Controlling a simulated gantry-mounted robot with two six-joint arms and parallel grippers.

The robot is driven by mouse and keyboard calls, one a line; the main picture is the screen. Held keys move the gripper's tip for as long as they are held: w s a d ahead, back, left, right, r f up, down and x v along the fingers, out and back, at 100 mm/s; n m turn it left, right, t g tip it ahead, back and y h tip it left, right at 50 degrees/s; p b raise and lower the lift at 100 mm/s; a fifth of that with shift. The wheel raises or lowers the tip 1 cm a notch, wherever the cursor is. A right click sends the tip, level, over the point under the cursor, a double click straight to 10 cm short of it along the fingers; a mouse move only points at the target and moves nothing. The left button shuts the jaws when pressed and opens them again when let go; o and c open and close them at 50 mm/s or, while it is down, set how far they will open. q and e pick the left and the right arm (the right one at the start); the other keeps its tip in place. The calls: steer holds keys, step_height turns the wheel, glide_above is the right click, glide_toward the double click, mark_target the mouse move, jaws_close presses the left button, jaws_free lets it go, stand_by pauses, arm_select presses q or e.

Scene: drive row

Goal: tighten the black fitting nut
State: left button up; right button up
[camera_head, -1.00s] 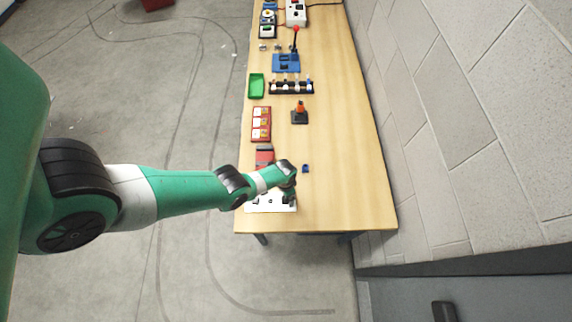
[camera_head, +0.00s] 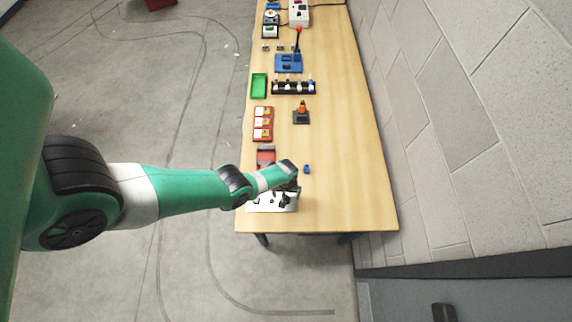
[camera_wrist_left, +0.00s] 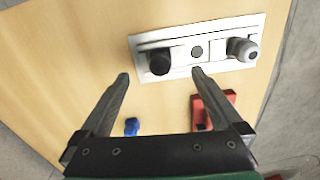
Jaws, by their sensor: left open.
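The black fitting nut (camera_wrist_left: 158,62) sits at the left end of a white plate (camera_wrist_left: 222,68) in the left wrist view. A dark round disc (camera_wrist_left: 196,52) is mid-plate and a grey fitting (camera_wrist_left: 246,50) is at its right end. My left gripper (camera_wrist_left: 160,77) is open, its fingers pointing toward the plate, with the black nut between and beyond the tips in the picture; contact does not show. In the head view the left gripper (camera_head: 291,190) is over the plate (camera_head: 262,208) and partly hides it. My right gripper is not in view.
A blue part (camera_head: 306,169) and a red item (camera_head: 266,158) lie near the plate on the wooden bench (camera_head: 350,180). Farther along are a red tray (camera_head: 263,124), an orange-topped stand (camera_head: 302,114) and a green bin (camera_head: 259,86). The bench's right side is clear, beside a wall.

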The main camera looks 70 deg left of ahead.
mark_target(286, 198)
arm_select(q)
steer(key=shift+f, duration=0.1)
steer(key=shift+f+b, duration=1.15)
steer(key=shift+b, duration=0.1)
steer(key=shift+r, duration=0.1)
steer(key=shift+c, duration=0.2)
